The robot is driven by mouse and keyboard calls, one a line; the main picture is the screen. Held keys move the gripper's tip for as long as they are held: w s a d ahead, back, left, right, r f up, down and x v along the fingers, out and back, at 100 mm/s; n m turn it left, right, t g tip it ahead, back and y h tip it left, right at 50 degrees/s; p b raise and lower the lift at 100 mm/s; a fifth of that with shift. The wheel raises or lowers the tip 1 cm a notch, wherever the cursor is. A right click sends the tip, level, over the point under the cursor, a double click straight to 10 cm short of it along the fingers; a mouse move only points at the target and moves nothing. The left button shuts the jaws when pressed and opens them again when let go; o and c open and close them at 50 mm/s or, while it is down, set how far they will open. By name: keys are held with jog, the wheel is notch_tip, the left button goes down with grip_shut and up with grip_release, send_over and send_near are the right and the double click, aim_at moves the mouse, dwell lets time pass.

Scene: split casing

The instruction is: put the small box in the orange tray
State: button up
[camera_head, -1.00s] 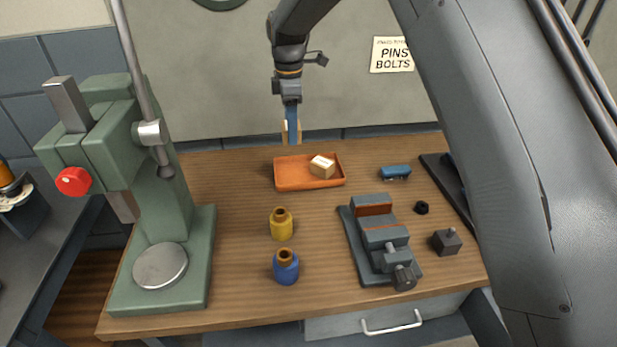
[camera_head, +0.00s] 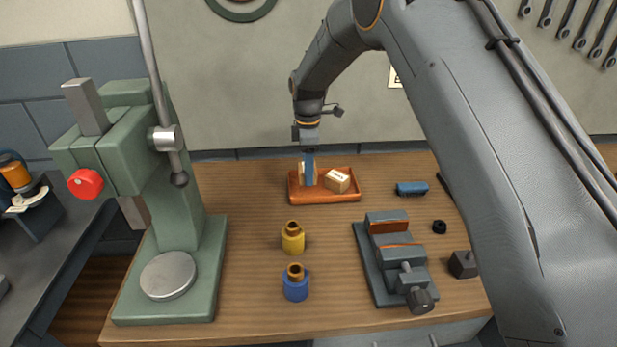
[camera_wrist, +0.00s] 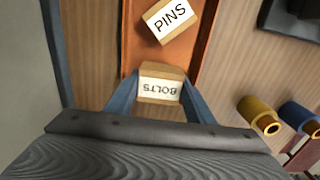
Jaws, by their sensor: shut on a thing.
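My gripper (camera_head: 309,175) is shut on a small tan box with a white label reading BOLTS (camera_wrist: 160,87). In the wrist view the box sits between the two blue fingers. In the head view a finger partly hides this box (camera_head: 302,171), which is at the left part of the orange tray (camera_head: 325,198). I cannot tell whether it touches the tray floor. A second tan box labelled PINS (camera_head: 338,180) lies in the tray to the right, apart from the held one; it also shows in the wrist view (camera_wrist: 170,19).
A green press (camera_head: 165,200) stands at the left. A yellow bottle (camera_head: 293,240) and a blue bottle (camera_head: 296,285) stand in front of the tray. A grey vise (camera_head: 395,262), a blue block (camera_head: 412,188) and a black nut (camera_head: 439,227) are to the right.

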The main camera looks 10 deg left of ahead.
jog(key=shift+f+p, duration=0.55)
jog(key=shift+f, duration=1.2)
jog(key=shift+f, duration=0.1)
jog(key=o, duration=1.2)
jog(key=shift+o, duration=0.2)
notch_tip(320, 180, up, 12)
jog(key=b, duration=0.4)
jog(key=shift+s, duration=0.1)
